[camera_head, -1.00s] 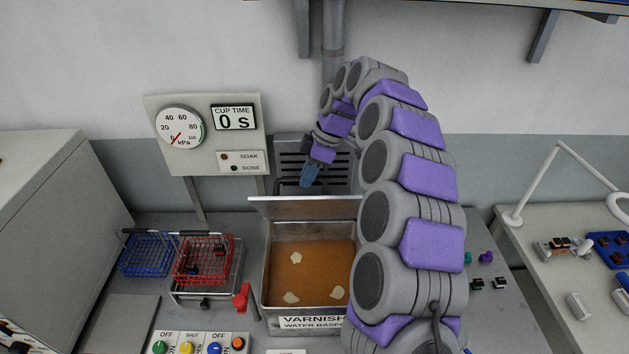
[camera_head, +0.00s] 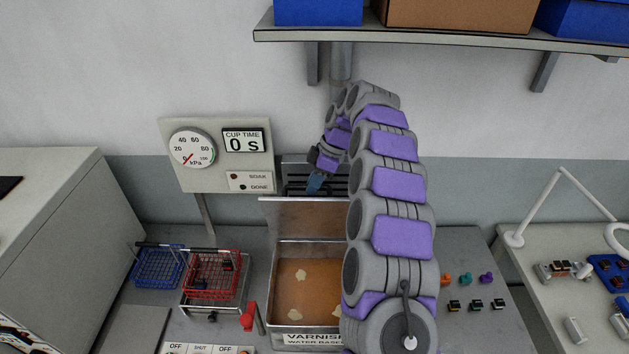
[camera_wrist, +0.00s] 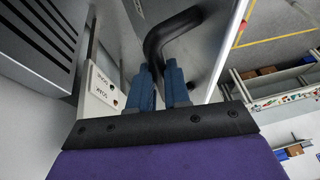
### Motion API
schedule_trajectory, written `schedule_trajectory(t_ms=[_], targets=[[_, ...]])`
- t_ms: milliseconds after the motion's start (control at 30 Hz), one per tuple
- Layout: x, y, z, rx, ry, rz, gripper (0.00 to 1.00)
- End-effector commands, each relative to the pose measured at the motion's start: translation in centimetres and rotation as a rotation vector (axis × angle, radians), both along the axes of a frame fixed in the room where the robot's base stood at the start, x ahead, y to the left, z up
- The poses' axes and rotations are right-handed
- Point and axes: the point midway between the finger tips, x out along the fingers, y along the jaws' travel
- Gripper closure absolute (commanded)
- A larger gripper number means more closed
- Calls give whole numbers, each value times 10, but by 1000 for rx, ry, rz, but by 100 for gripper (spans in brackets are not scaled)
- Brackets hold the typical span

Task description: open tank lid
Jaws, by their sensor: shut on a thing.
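The varnish tank (camera_head: 273,300) is a metal box of brown liquid with pale patches, standing on the bench. Its lid (camera_head: 305,218) is raised at the back edge, its underside facing me, and the liquid is in plain view. My gripper (camera_head: 315,184) is just above and behind the lid's top edge. In the wrist view my gripper (camera_wrist: 163,84) has its blue fingers closed around the dark bent lid handle (camera_wrist: 165,38), beside the lid's metal plate (camera_wrist: 208,52). My arm hides the tank's right side.
A blue basket (camera_head: 158,268) and a red basket (camera_head: 212,274) stand left of the tank, with a red lever (camera_head: 247,318) between. A gauge panel (camera_head: 215,155) is behind. A shelf (camera_head: 430,38) with boxes hangs above.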

Motion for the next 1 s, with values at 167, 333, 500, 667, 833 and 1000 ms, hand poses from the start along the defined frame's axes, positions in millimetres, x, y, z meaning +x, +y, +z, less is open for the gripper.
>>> schedule_trajectory(t_ms=[167,333,500,667,833,1000], targets=[[8,-2,-2,-7,39,-1,100],[16,-2,-1,-5,63,-4,100],[22,-2,0,-4,82,-4,100],[25,-2,-1,-3,100,-1,100],[28,-2,-2,-3,110,-3,100],[28,-1,-3,0,115,-2,100]])
